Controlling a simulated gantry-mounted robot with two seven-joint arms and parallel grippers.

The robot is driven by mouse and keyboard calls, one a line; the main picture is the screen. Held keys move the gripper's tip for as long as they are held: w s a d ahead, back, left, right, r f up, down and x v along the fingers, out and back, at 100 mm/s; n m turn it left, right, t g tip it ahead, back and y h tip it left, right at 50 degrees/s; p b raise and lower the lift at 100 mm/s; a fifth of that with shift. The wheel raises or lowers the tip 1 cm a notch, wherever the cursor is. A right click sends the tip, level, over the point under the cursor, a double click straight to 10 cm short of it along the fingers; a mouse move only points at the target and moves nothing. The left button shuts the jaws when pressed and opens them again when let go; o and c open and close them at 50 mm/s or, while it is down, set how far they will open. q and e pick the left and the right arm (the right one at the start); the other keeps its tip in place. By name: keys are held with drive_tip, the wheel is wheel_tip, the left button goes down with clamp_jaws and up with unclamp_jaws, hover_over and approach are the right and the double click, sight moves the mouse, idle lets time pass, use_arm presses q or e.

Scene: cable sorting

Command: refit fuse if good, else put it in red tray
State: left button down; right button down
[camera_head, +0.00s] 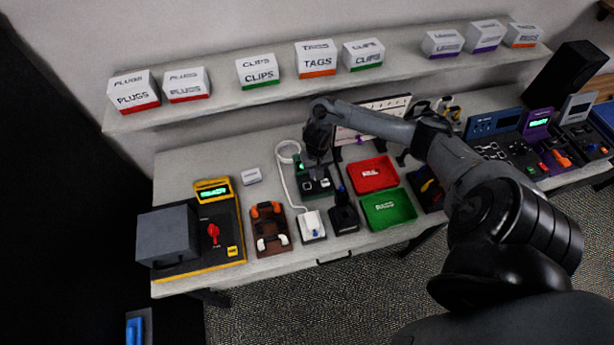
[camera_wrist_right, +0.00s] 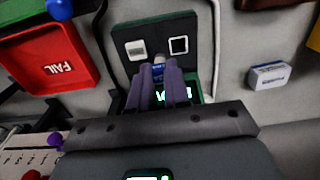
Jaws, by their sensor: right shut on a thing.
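My right gripper (camera_head: 317,168) is over the dark green tester (camera_head: 325,187) on the bench. A lit green display (camera_wrist_right: 182,95) is partly covered by the fingers. My left gripper is not in view.
A green tray (camera_head: 389,198) marked PASS adjoins the red one. A white corded plug (camera_head: 311,226) and a black holder (camera_head: 343,214) stand in front of the tester. A small labelled box (camera_head: 252,176) lies left. A shelf (camera_head: 220,101) with boxes runs above.

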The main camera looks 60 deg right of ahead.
drive_tip(key=s+d+r+p, duration=0.5)
drive_tip(key=s+r, duration=0.2)
drive_tip(key=r, duration=0.1)
idle(0.8)
drive_tip(key=shift+r, duration=0.1)
drive_tip(key=shift+d, duration=0.15)
